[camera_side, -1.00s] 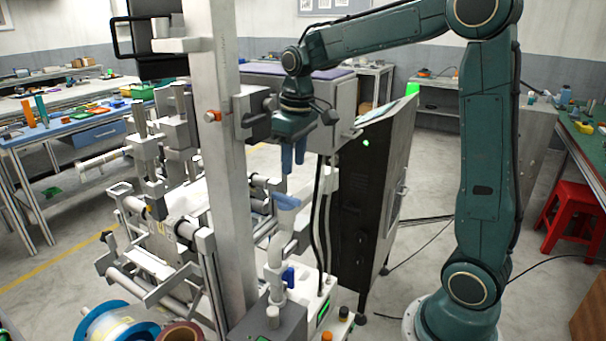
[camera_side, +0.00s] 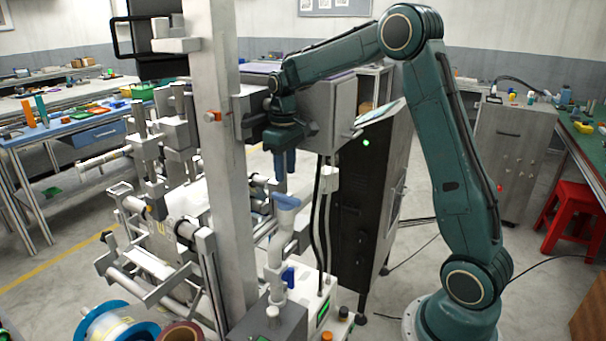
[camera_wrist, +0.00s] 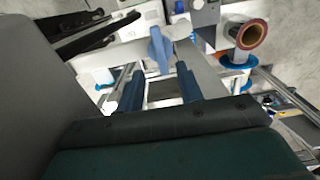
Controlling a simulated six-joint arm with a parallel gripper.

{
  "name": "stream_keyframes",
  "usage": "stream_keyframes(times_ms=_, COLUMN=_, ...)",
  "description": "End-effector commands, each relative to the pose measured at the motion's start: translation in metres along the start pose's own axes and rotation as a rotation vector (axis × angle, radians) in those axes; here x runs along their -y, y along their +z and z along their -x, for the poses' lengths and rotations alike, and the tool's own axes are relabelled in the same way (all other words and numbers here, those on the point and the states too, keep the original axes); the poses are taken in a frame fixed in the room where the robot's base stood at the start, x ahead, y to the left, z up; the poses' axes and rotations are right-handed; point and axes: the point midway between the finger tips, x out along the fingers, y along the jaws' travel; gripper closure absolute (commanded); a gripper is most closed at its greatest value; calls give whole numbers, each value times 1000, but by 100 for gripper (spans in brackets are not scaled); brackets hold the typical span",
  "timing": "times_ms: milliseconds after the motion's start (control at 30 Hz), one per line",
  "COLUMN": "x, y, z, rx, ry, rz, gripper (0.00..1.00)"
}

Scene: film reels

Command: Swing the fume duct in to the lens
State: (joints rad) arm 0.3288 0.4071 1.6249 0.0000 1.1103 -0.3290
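The fume duct (camera_side: 276,245) is a white jointed arm rising from a grey box, with a pale blue nozzle (camera_side: 286,201) at its top. In the wrist view, the blue nozzle (camera_wrist: 158,48) shows beyond my fingertips, between their lines. My gripper (camera_side: 285,172) points down just above the nozzle in the side view, apparently without touching it. Its two blue fingers (camera_wrist: 158,84) stand apart in the wrist view, with nothing held between them. A dark block (camera_side: 252,115) sits on the column left of my wrist; I cannot tell whether it carries the lens.
A tall grey column (camera_side: 228,180) stands close left of the duct. A black cabinet (camera_side: 365,205) stands right behind it, with cables between. Film reels (camera_side: 118,325) lie front left. Open floor shows farther right.

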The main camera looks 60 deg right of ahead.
Motion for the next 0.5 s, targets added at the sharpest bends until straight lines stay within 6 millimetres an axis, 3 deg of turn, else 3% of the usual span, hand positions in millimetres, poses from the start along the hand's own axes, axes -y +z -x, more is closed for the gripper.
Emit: stream_keyframes(times_ms=500, x=0, y=0, z=-56, rx=2, ry=-1, rz=0, gripper=64)
